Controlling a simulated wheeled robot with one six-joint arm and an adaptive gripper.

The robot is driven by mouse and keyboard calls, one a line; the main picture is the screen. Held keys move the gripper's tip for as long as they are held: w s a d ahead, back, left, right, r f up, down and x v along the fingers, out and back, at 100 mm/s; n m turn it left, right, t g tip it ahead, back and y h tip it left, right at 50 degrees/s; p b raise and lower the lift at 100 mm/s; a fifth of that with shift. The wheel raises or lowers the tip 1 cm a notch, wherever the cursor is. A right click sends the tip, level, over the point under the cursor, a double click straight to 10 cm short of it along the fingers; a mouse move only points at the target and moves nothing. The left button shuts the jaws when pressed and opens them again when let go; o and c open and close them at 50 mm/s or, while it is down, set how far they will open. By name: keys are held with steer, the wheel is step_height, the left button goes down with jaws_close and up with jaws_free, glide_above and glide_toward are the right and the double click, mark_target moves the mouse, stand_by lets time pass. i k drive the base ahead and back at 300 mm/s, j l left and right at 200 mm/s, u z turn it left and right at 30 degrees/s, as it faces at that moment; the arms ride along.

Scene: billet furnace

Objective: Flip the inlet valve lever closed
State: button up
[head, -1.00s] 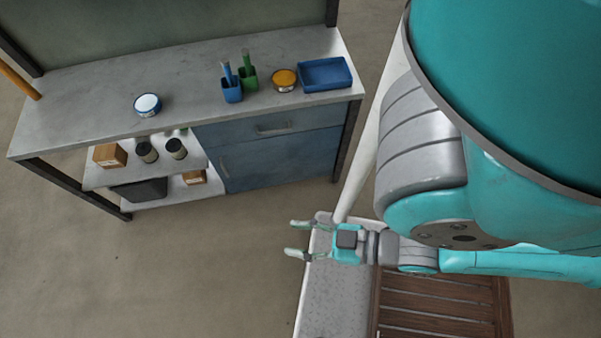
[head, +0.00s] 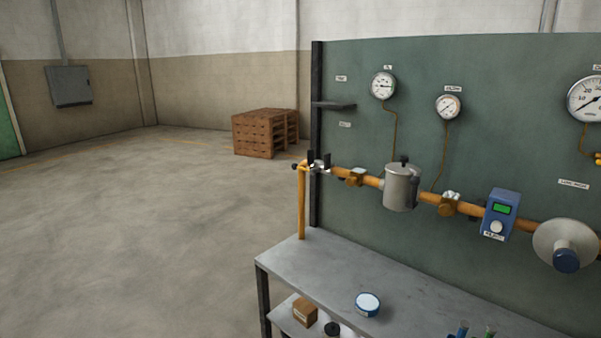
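An orange gas pipe (head: 300,205) rises at the left end of the bench and then runs right along the green panel. At its upper left corner is a small silver and black fitting (head: 319,163) with dark upright parts. It may be the inlet valve and its lever, but it is too small to tell how the lever is set. Just right of it sits a brass fitting (head: 355,177), and a second brass valve (head: 448,204) is farther along the pipe. My gripper is not in the present view.
A grey canister (head: 401,187), a blue regulator box (head: 499,214) and round gauges (head: 383,86) are on or above the pipe. The grey bench (head: 330,265) holds a blue-rimmed tin (head: 367,304). Wooden crates (head: 265,131) stand far back. The floor at left is clear.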

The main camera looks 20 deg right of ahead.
mark_target(294, 167)
steer(key=i+j+z, duration=0.25)
steer(key=i+j, duration=0.45)
steer(key=i, duration=0.25)
steer(key=i+j+z, duration=0.25)
steer(key=i+j, duration=0.6)
